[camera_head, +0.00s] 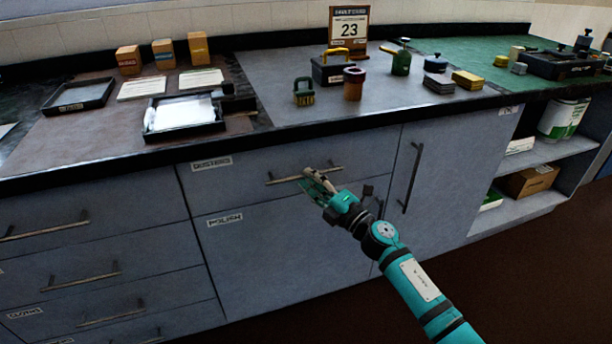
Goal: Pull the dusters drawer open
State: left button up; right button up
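The dusters drawer (250,165) is the upper grey drawer in the middle of the cabinet, with a label reading DUSTERS at its left. Its front looks flush with the cabinet. Its bar handle (284,180) runs across the drawer front and shows on both sides of my gripper. My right gripper (313,181) is at the middle of this handle, its fingers overlapping the bar in the picture. Whether the fingers are closed on the bar is too small to tell. My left gripper is out of view.
A door with an upright handle (412,178) is to the right, then open shelves (530,158). Trays, boxes and tools stand on the counter (270,90) above. The dark floor (540,270) in front looks clear.

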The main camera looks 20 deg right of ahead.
jog(key=shift+x, duration=1.1)
grip_shut()
